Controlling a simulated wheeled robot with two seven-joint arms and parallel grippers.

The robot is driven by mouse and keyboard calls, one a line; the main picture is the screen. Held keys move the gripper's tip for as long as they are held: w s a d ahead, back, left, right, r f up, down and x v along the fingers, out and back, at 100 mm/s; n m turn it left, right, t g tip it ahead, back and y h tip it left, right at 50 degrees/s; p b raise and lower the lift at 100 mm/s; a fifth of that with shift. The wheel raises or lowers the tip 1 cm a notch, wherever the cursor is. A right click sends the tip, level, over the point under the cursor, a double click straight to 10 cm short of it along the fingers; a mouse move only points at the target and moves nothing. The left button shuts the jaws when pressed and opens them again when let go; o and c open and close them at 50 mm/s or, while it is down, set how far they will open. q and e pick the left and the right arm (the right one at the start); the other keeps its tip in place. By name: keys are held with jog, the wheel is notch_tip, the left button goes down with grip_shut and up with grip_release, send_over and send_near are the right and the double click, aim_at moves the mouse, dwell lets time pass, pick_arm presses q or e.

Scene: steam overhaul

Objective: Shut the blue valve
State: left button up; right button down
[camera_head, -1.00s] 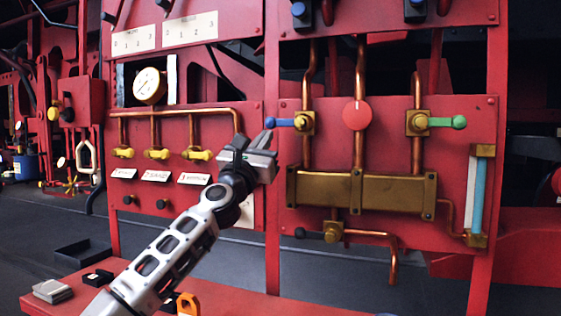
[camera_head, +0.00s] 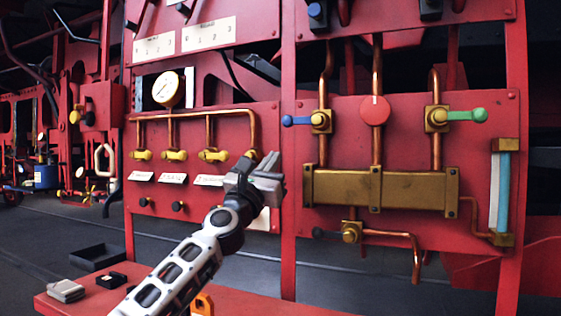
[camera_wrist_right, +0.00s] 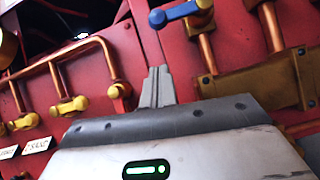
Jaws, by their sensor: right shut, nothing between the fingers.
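The blue valve (camera_head: 320,120) has a brass body on a vertical copper pipe, upper left of the right-hand red panel. Its blue lever (camera_head: 296,121) points left, about level, across the pipe. The blue lever also shows at the top of the right wrist view (camera_wrist_right: 175,14). My right gripper (camera_head: 270,163) is shut and empty, in front of the gap between the two panels, below and left of the lever. In the right wrist view its fingers (camera_wrist_right: 157,84) are together, apart from the lever. My left gripper is not in view.
A green-levered valve (camera_head: 465,115) and a red disc (camera_head: 374,110) are to the right. A brass block (camera_head: 380,188) sits below. Several yellow-handled taps (camera_head: 176,155) line the left panel. A red bench (camera_head: 245,300) with a black tray (camera_head: 98,257) behind it is below.

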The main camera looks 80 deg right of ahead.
jog(key=b+v, duration=0.1)
jog(key=v, duration=0.7)
jog(key=shift+w+a+r, duration=0.1)
jog(key=shift+w+r, duration=0.05)
jog(key=shift+w, duration=0.05)
